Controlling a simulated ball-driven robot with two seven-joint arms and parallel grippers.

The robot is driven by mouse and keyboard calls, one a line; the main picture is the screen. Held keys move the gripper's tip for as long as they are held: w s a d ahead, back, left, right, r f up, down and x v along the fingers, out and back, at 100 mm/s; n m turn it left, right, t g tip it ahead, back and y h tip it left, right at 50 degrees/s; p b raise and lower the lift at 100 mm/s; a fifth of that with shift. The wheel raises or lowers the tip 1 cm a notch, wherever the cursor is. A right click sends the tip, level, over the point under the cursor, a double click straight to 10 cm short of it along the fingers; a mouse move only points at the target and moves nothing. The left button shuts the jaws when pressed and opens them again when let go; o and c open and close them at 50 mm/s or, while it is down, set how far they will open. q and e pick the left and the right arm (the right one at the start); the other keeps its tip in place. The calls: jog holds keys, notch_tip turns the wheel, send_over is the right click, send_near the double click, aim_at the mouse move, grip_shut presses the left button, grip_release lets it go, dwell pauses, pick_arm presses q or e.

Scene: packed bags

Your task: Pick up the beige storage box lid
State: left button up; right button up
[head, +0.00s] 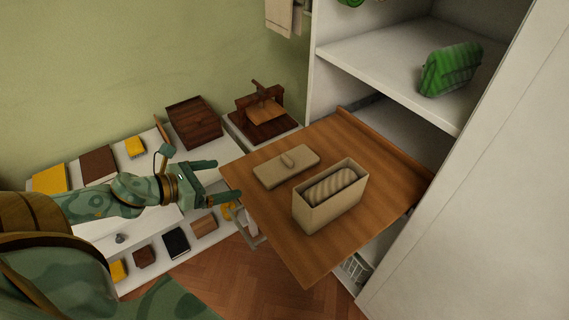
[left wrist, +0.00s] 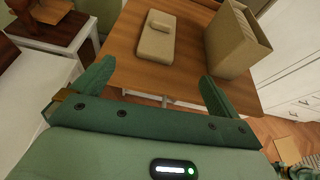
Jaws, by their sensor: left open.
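The beige storage box lid (head: 286,167) lies flat on the brown wooden board (head: 262,222), with a small rounded handle on top. It also shows in the left wrist view (left wrist: 156,42), ahead of the jaws. The open beige storage box (head: 312,212) stands to the right of the lid, with a striped tan item (head: 330,184) inside. It also shows in the left wrist view (left wrist: 232,42). My left gripper (head: 235,181) is open and empty at the board's left edge, apart from the lid. In the left wrist view its two fingers (left wrist: 155,82) are spread wide. My right gripper is not seen.
A white cabinet shelf (head: 385,62) holds a green striped bag (head: 450,69) at the right. A dark wooden box (head: 193,122) and a wooden press (head: 262,110) stand behind the board. A low white shelf (head: 105,228) with several books and bags is at the left.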

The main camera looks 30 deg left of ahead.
pick_arm(q)
jog(key=b, duration=0.8)
send_near(274, 170)
jog(key=w, duration=0.1)
jog(key=w+d+f, duration=0.1)
jog(key=shift+w+f+m, duration=0.2)
jog(key=shift+w+m, duration=0.1)
jog(key=shift+m, duration=0.1)
jog(key=shift+w+d, duration=0.1)
jog(key=shift+w, duration=0.35)
jog(key=b+x, duration=0.4)
jog(key=b, duration=0.1)
jog(key=shift+w+f+b, duration=0.15)
jog(key=shift+f+b, duration=0.15)
jog(key=shift+f, duration=0.15)
jog(key=shift+w+d+b, duration=0.2)
jog(key=shift+w+b, duration=0.1)
jog(key=shift+r, duration=0.15)
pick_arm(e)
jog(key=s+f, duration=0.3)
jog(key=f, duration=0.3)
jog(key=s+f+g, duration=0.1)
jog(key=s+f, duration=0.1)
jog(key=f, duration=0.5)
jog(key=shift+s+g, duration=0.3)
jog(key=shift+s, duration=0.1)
pick_arm(q)
jog(key=shift+r, duration=0.1)
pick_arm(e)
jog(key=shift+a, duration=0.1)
